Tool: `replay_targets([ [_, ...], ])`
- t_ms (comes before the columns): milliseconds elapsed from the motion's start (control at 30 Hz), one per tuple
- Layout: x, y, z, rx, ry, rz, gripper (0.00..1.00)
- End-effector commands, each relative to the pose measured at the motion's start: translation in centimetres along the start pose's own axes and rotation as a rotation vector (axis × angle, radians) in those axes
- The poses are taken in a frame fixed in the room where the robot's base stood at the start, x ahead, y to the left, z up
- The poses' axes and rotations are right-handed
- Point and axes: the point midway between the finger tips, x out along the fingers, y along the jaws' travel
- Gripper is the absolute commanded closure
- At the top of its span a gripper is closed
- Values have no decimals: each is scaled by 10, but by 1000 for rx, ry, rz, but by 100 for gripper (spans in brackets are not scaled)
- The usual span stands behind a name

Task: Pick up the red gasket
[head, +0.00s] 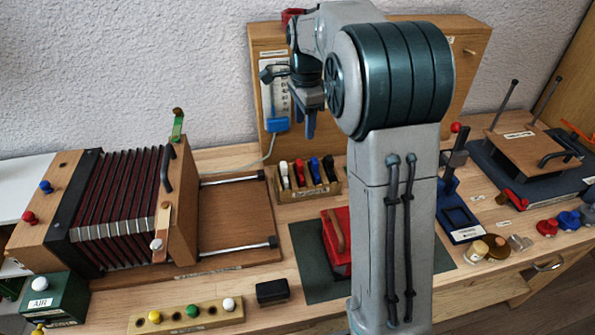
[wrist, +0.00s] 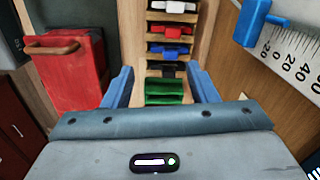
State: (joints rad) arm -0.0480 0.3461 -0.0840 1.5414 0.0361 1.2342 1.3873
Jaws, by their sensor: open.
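My gripper (head: 308,122) is open and empty, its blue fingers pointing down above the bench near the back board. In the wrist view my gripper (wrist: 160,88) has its fingers wide apart. A wooden rack (wrist: 152,60) with white, red, blue, black and green pieces in a row shows beyond and between them. The red piece (wrist: 172,31) is near the far end, apart from the fingers; I take it for the red gasket but cannot be sure.
A red box (head: 337,241) with a wooden handle stands on a dark mat (head: 300,262). A bellows (head: 118,207) is at left, and a ruled scale with a blue slider (head: 277,125) hangs on the back board. Red and blue knobs (head: 547,228) lie at right.

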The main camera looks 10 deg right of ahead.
Motion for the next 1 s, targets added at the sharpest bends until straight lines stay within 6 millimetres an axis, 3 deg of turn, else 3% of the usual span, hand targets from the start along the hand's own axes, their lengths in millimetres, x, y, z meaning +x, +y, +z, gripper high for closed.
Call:
replay_targets([
  [200,12,-23,-4,132,3,22,47],
  [600,80,-22,-4,143,3,25,47],
  [1000,119,-24,1,142,2,27,47],
])
